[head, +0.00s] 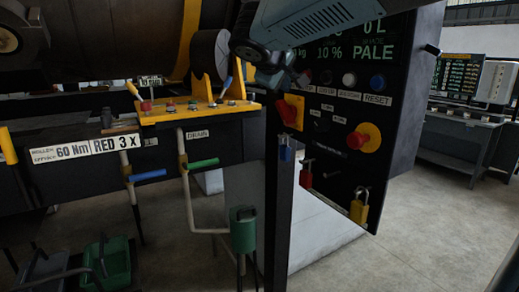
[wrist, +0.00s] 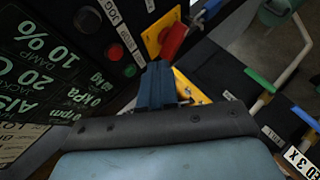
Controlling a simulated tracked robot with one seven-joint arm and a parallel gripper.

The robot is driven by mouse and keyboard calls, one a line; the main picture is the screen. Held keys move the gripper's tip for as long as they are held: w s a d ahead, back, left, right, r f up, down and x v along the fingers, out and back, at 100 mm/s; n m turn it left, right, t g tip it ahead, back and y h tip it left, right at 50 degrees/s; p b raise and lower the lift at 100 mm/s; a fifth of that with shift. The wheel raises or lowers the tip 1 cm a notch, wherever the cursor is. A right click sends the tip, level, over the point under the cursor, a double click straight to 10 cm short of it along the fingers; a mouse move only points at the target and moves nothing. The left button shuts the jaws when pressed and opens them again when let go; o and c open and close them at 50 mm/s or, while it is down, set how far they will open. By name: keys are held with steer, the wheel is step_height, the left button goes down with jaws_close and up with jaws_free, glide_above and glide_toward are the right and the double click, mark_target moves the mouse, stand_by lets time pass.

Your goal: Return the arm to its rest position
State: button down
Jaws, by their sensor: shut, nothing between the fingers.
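My gripper (wrist: 157,68) shows in the wrist view as blue fingers pressed together, with nothing between them. A dark bracket and a pale grey-blue housing lie below them in that picture. The fingers are in front of the black control panel, near a red knob on a yellow plate (wrist: 172,42). I cannot tell whether they touch anything. In the head view, my grey-blue arm comes in from the top and covers the upper left of the panel (head: 340,180). The fingertips are hard to make out there.
A yellow console (head: 200,115) with small levers stands left of the panel. The panel carries a red stop button (head: 368,137) and a yellow padlock (head: 359,208). Pipes with a blue handle (head: 149,175) and a green handle (head: 203,163) hang below. Open floor lies right.

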steer(key=s+d+f+m+g+y, duration=0.1)
steer(key=s+d+f+m+g, duration=0.2)
steer(key=s+d+f, duration=0.45)
steer(key=s+d+f+m+g+y, duration=0.15)
steer(key=s+d+f+m, duration=0.3)
steer(key=s+d, duration=0.6)
steer(key=s+f+m+y, duration=0.2)
steer(key=s+f, duration=0.4)
steer(key=s, duration=0.2)
steer(key=shift+s+a+g, duration=0.25)
steer(key=shift+a+g, duration=0.05)
steer(key=shift+g, duration=0.15)
